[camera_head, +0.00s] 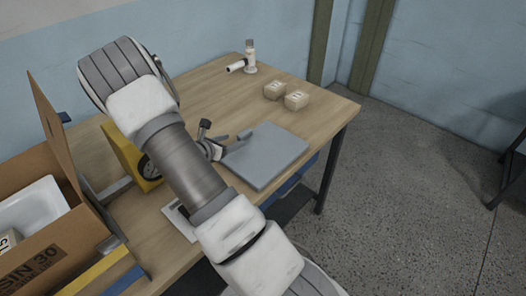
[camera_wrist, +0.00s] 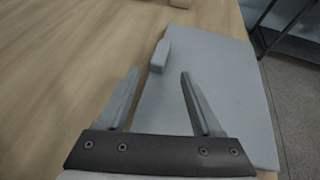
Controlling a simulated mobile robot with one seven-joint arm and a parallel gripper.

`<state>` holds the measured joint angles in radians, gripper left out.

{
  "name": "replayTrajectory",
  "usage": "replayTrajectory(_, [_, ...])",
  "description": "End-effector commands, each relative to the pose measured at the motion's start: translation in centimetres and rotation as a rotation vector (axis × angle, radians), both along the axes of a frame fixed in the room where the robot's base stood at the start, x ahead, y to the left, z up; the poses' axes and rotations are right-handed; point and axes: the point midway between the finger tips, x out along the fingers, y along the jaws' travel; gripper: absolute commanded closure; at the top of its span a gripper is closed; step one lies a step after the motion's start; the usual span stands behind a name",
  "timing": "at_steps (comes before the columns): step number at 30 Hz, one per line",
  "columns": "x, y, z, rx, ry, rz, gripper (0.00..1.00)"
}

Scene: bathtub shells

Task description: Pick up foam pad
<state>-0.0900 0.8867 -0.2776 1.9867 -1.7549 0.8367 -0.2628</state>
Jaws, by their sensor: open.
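A small pale grey block (camera_wrist: 160,56), which looks like the foam pad, sits at the left edge of a large flat grey slab (camera_wrist: 220,75) in the wrist view. I cannot tell for sure which of the two is the pad. The slab (camera_head: 268,158) lies on the table near its front right edge in the head view. My gripper (camera_wrist: 159,72) is open and empty, its fingers pointing towards the small block, which lies beyond the gap between the tips. In the head view my gripper (camera_head: 232,145) is at the slab's left side, and the block is hard to make out.
Two small cartons (camera_head: 286,95) and a white bottle-like item (camera_head: 250,58) stand farther back on the wooden table (camera_head: 205,90). A yellow item (camera_head: 125,155) stands left of my arm. An open cardboard box (camera_head: 65,245) is at the left. Bare tabletop lies behind the slab.

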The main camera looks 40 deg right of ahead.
Motion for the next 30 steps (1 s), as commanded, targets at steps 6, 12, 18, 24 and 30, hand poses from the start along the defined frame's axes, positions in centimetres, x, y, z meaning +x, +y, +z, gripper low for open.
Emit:
replayTrajectory(6, [0.9,-2.8,-0.9,0.000,0.000,-0.003,0.33])
replayTrajectory(12, [1.4,-4.4,-1.8,-0.001,-0.001,-0.001,0.33])
replayTrajectory(18, [1.5,-4.5,-1.8,0.000,0.000,-0.001,0.33])
replayTrajectory(24, [1.5,-4.5,-1.8,0.000,0.000,-0.001,0.64])
replayTrajectory(30, [1.5,-4.4,-1.8,0.000,0.000,-0.001,1.00])
